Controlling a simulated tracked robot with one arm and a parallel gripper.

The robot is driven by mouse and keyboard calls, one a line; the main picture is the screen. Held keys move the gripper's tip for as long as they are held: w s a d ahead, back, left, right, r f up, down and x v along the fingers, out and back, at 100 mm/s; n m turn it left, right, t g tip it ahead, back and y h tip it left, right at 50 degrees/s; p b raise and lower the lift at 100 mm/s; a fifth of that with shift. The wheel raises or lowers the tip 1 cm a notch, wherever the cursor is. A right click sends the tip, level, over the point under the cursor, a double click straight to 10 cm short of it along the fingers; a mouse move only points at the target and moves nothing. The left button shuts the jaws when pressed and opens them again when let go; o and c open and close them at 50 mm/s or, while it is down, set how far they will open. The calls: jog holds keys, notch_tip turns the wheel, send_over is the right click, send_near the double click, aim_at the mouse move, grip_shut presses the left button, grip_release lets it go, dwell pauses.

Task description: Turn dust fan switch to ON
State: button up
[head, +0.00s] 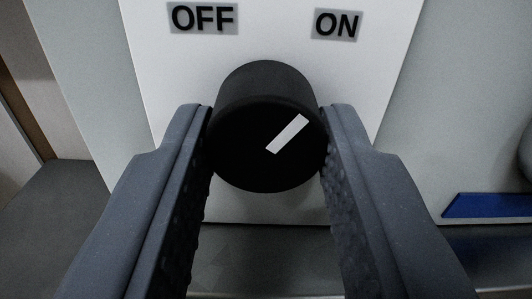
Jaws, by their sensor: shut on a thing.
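The dust fan switch (250,165) is a round black knob on a white plate (180,85). A white pointer mark on its face runs from near the middle up to the right, toward the ON label (337,25). The OFF label (203,18) is at the upper left of the knob. My gripper (267,150) is shut on the knob, with one grey finger against its left side and the other against its right side. The finger pads hide the knob's left and right edges.
A blue strip (488,205) shows on the right, with a rounded grey thing at the right edge above it. A dark grey surface (60,205) lies at the lower left. A pale grey panel surrounds the white plate.

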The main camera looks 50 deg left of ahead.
jog(key=shift+f, duration=0.15)
jog(key=o, duration=1)
jog(key=shift+d, duration=0.1)
jog(key=b+v, duration=0.3)
jog(key=v, duration=1)
jog(key=shift+s+d, duration=0.25)
jog(key=w+d+r+m+t+h+b, duration=0.2)
jog(key=d+r+h+b, duration=0.1)
jog(key=d, duration=0.4)
jog(key=w+d+r+m+t+h+b, duration=0.1)
jog(key=w+d+r+m+h+b, duration=0.2)
jog(key=d, duration=0.4)
jog(key=w+d+r+m+t+h+b, duration=0.1)
jog(key=w+d+r+t+h+b, duration=0.1)
jog(key=d+r+h, duration=0.35)
jog(key=s+d+r+m+b, duration=0.1)
jog(key=s+d+r, duration=0.1)
jog(key=s+r, duration=0.1)
jog(key=s+d+r+m+h+b, duration=0.1)
jog(key=s+d+r+m+b, duration=0.1)
jog(key=s, duration=0.3)
jog(key=s+d+r+m+g+h+b, duration=0.1)
jog(key=s+d+r+b, duration=0.1)
jog(key=s+d+r, duration=0.1)
jog(key=shift+s+d+r, duration=0.1)
jog(key=shift+s+r, duration=0.25)
jog(key=shift+s, duration=0.35)
